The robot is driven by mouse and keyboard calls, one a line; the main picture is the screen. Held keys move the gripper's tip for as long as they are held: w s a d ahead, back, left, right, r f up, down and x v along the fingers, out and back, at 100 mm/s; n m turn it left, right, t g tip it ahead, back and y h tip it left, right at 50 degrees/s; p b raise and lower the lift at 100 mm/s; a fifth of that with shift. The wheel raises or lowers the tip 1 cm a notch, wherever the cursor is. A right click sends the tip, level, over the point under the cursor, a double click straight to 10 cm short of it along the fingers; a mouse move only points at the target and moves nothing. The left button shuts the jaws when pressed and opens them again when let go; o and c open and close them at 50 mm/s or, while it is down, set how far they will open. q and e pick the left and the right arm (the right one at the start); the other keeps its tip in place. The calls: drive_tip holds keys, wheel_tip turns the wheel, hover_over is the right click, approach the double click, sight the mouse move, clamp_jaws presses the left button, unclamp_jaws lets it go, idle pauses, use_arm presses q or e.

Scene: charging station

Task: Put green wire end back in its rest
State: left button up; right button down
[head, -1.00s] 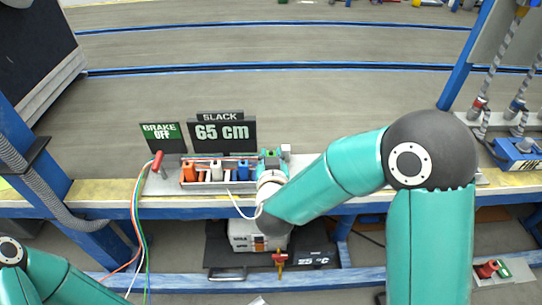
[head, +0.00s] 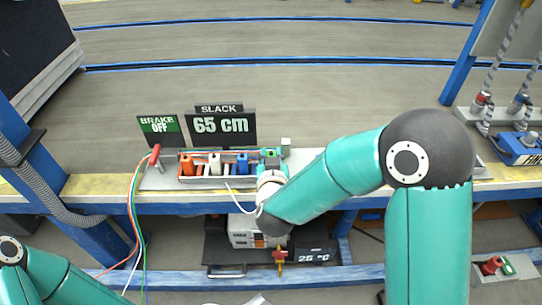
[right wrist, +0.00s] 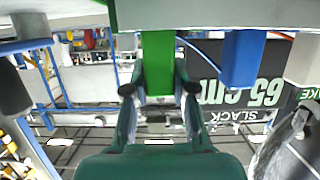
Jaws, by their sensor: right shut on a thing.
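The green wire end (right wrist: 158,65) is between the fingers of my right gripper (right wrist: 160,92) in the right wrist view, and the gripper is shut on it. In the head view, the green end (head: 269,153) shows just above the right gripper (head: 271,166), at the right end of the rack (head: 205,184). The red-orange end (head: 187,166), white end (head: 215,164) and blue end (head: 242,163) stand in a row to its left. I cannot tell whether the green end is seated in its rest. My left gripper is out of view.
A SLACK sign (head: 220,125) reading 65 cm and a BRAKE OFF sign (head: 160,130) stand behind the rack. A red-handled lever (head: 155,155) is at its left. Coloured wires (head: 135,220) hang off the bench edge. A white box (head: 245,232) sits below.

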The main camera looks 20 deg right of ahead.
drive_tip(key=shift+f, duration=0.25)
drive_tip(key=c, duration=0.9)
unclamp_jaws()
drive_tip(key=shift+o, duration=0.2)
drive_tip(key=v, duration=0.7)
drive_tip(key=shift+s, duration=0.25)
drive_tip(key=shift+a, duration=0.1)
